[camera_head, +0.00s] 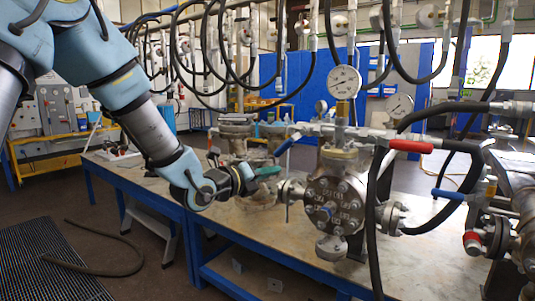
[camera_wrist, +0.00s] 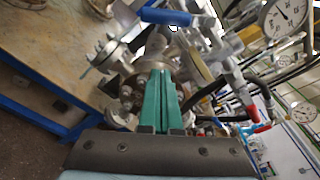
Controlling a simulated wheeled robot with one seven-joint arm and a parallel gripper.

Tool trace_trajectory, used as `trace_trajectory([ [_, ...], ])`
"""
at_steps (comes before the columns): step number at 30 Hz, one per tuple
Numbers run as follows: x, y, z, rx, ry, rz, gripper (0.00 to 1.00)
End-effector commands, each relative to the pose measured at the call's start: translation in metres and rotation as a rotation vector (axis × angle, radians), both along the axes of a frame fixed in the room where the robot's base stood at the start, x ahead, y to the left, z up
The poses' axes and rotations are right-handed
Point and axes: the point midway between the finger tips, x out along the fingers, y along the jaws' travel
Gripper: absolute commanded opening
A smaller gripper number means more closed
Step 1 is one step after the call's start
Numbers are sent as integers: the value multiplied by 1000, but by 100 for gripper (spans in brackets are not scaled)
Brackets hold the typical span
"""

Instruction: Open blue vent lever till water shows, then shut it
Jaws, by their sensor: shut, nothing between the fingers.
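A blue lever (camera_head: 288,145) slants up beside the flanged vessel (camera_head: 335,203), on the pipework at its upper left. In the wrist view a blue lever (camera_wrist: 165,16) lies beyond my fingertips, near the top edge. My gripper (camera_head: 270,171) is left of the vessel, a little below and left of that lever and apart from it. Its green fingers are together and empty in the wrist view (camera_wrist: 160,72). Another blue lever (camera_head: 447,194) is on the pipework to the right. No water shows in either view.
A red lever (camera_head: 410,146) and pressure gauges (camera_head: 344,81) sit above the vessel. Black hoses (camera_head: 374,205) hang in front of its right side. The blue-framed table (camera_head: 262,237) has bare top at its front. A loose hose (camera_head: 105,270) lies on the floor.

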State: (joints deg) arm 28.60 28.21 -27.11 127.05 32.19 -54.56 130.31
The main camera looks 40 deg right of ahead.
Motion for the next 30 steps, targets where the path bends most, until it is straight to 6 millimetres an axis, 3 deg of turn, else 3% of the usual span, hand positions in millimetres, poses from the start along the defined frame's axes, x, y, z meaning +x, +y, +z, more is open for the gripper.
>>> trace_trajectory([
  [8, 0, -24, -1, 3, -21, -6, 0],
  [20, 12, -98, -8, 3, -19, -5, 0],
  [24, 28, -91, 8, 4, -23, 0, 0],
  [30, 36, -85, 17, 4, -22, -4, 0],
])
